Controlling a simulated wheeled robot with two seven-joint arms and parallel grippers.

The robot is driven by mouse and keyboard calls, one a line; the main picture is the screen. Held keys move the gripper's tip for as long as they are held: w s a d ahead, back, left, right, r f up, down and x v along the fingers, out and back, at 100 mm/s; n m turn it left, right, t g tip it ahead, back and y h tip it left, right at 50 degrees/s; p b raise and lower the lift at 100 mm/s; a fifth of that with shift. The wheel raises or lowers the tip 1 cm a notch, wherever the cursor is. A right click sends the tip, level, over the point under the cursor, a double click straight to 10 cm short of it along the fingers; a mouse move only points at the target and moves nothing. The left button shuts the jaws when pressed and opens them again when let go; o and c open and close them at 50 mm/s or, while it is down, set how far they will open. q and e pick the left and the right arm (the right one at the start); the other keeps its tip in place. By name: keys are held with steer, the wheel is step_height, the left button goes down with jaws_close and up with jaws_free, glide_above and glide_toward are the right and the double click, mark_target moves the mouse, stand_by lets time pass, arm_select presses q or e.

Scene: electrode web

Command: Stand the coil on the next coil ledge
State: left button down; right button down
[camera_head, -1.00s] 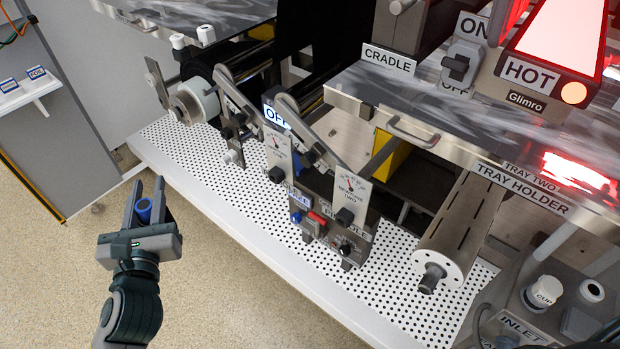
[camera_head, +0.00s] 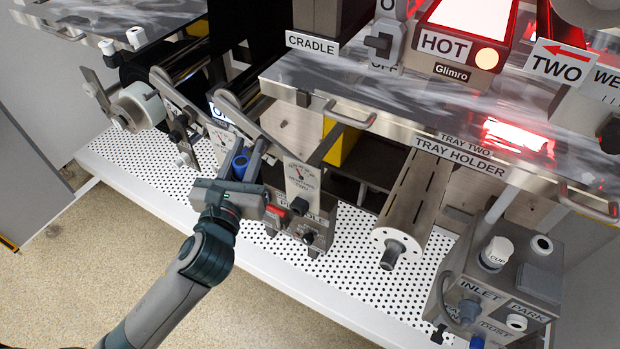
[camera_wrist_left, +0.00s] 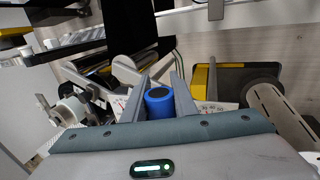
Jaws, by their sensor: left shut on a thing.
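The coil, a small blue cylinder with a dark centre (camera_head: 240,166), stands between the fingers of my left gripper (camera_head: 241,158), which is shut on it. No ledge that I can identify as the coil ledge shows in the head view now. My right gripper is not in view.
A perforated white bench (camera_head: 345,262) runs across the front. A large grey roller (camera_head: 412,205) and dial panels (camera_head: 302,185) stand close to the gripper. The tray labelled TRAY HOLDER (camera_head: 395,118) overhangs behind. Open floor (camera_head: 90,270) lies at front left.

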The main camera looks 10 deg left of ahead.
arm_select(q)
steer(key=shift+w+d, duration=0.15)
steer(key=shift+d, duration=0.35)
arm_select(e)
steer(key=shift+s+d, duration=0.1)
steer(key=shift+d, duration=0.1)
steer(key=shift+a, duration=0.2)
